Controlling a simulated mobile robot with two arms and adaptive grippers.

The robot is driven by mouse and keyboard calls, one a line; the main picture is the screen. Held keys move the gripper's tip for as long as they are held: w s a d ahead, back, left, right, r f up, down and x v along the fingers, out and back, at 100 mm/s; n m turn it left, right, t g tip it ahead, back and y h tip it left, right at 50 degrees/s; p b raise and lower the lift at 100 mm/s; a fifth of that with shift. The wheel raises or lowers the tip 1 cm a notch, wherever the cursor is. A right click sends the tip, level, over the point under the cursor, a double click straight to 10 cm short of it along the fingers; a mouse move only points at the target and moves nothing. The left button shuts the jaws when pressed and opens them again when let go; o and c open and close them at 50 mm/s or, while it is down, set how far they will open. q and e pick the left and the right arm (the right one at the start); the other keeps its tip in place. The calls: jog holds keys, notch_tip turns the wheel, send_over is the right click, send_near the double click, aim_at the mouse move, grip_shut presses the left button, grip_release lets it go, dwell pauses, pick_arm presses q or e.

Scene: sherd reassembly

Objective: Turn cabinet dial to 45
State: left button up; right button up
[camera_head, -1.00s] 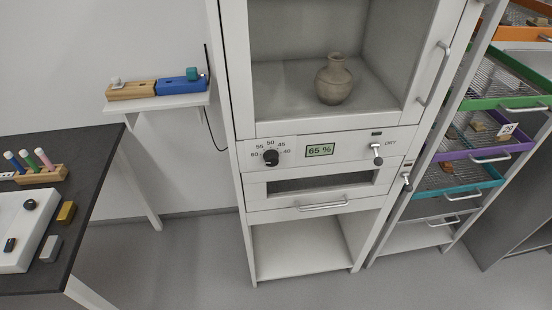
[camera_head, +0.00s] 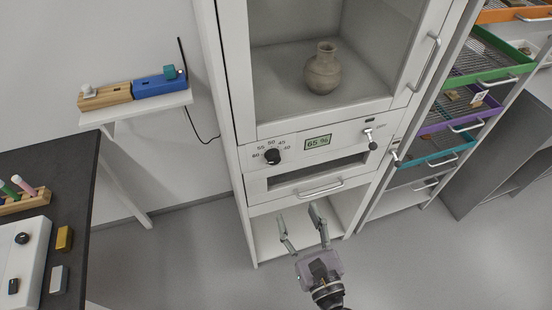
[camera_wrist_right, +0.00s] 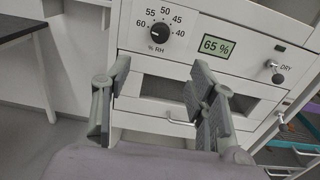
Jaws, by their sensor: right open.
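The cabinet dial (camera_head: 272,156) is a black knob on the white panel of the cabinet, with the marks 60, 55, 50, 45 and 40 around it. In the right wrist view the dial (camera_wrist_right: 160,31) carries a light pointer line toward its upper left, near 60. The display (camera_head: 318,141) beside it reads 65 %. My right gripper (camera_head: 301,214) is open and empty, in front of the cabinet and below the dial. In the right wrist view its fingers (camera_wrist_right: 159,92) stand apart below the dial, touching nothing. My left gripper is not in view.
A DRY lever (camera_head: 371,138) sits right of the display. A drawer handle (camera_head: 320,190) protrudes below the panel. A clay pot (camera_head: 322,70) stands inside the cabinet. Coloured trays (camera_head: 440,148) fill a rack at right. A dark table (camera_head: 75,170) stands at left, with open floor between.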

jog(key=p, duration=0.2)
send_near(275, 162)
jog(key=p+x, duration=0.1)
jog(key=x, duration=0.7)
jog(key=shift+w+a, duration=0.25)
jog(key=shift+w, duration=0.45)
jog(key=shift+c, duration=0.2)
jog(key=c, duration=1.1)
jog(key=shift+c, duration=0.2)
